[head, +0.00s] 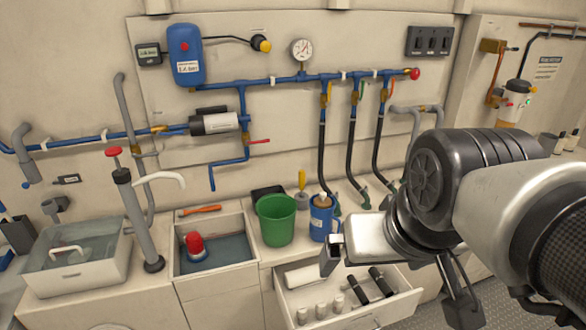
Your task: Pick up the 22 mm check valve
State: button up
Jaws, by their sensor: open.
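I cannot tell for sure which thing is the 22 mm check valve. An open drawer (352,316) below the counter holds several small white cylindrical fittings (322,309), two black cylinders (380,281) and a white tube (304,275). The parts are too small to read any size. My gripper (332,256) hangs above the back part of the drawer, near the blue mug, apart from the drawer's contents. It is open and nothing shows between its fingers. My wrist and arm hide the counter behind them and part of the drawer's right side.
A sink (240,272) with a red-topped part (196,246), a hand pump (138,222) and a clear water-filled tub (108,282) are at left. Blue pipes (270,82) and black hoses (350,145) line the wall.

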aim_at(320, 306)
jog(key=i, duration=0.25)
jog(key=k+j+u, duration=0.15)
jog(key=k+u, duration=0.25)
jog(key=k, duration=0.2)
jog(key=l+u, duration=0.1)
jog(key=u, duration=0.3)
jog(key=i+l+u, duration=0.1)
jog(key=u, duration=0.25)
jog(key=l+u, duration=0.15)
jog(key=u, duration=0.25)
jog(key=k+l, duration=0.1)
jog(key=l, duration=0.2)
jog(key=k+l, duration=0.1)
jog(key=l, duration=0.2)
jog(key=i+l, duration=0.15)
jog(key=i, duration=0.15)
